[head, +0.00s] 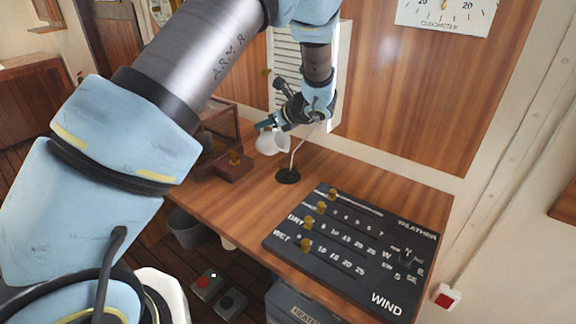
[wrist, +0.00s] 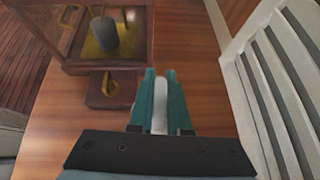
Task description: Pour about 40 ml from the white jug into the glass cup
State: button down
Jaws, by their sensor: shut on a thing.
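The white jug (head: 268,143) hangs below my gripper (head: 267,124) near the back of the wooden desk, in the head view. In the wrist view, the teal fingers of my gripper (wrist: 160,84) are shut on a narrow white part of the jug (wrist: 159,119). The rest of the jug is hidden there. The jug looks clear of the desk top, though its exact height and tilt are hard to tell. I cannot make out the glass cup in either view.
A wooden case (head: 222,150) stands left of the jug; it also shows in the wrist view (wrist: 110,60). A thin stalk on a round black base (head: 288,177) stands just in front. A dark weather board (head: 350,250) covers the desk's right part. White louvres (wrist: 270,80) rise close behind.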

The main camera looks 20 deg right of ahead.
jog(key=shift+s+d+t+b, duration=0.1)
jog(key=shift+s+t+b, duration=0.15)
jog(key=shift+t+b, duration=0.45)
jog(key=shift+s+d+r+y+b, duration=0.1)
jog(key=shift+s+r+y+b, duration=0.1)
jog(key=shift+r+y+b, duration=0.3)
dwell(0.4)
jog(key=shift+w+f+t, duration=0.1)
jog(key=shift+w+t, duration=0.2)
jog(key=shift+w, duration=0.05)
jog(key=shift+s+r+t+b, duration=0.4)
jog(key=shift+r+t+b, duration=0.15)
jog(key=shift+b, duration=0.4)
dwell(1.6)
